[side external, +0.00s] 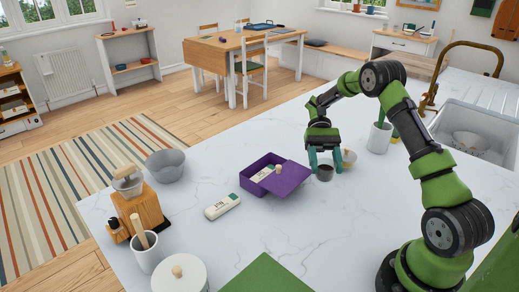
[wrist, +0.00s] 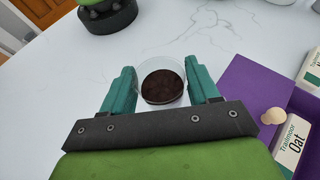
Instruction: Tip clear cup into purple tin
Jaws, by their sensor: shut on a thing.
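The clear cup (wrist: 161,84) holds dark brown, grainy contents. It stands upright between the teal fingers of my gripper (wrist: 161,90), which is shut on it. In the side view the cup (side external: 325,173) is at or just above the counter, right of the purple tin; I cannot tell if it touches. My gripper (side external: 324,160) comes down on it from above. The purple tin (side external: 252,188) is partly open. Its purple lid (side external: 291,180), with a pale knob, lies askew over the right part. A pale packet (wrist: 290,150) labelled Oat shows inside the tin.
A pale packet (side external: 222,206) lies left of the tin. A small yellowish bowl (side external: 349,158) stands close right of my gripper, with a white pot (side external: 380,138) beyond. A grey bowl (side external: 165,163) and wooden grinder (side external: 138,205) are farther left. Counter in front of the cup is clear.

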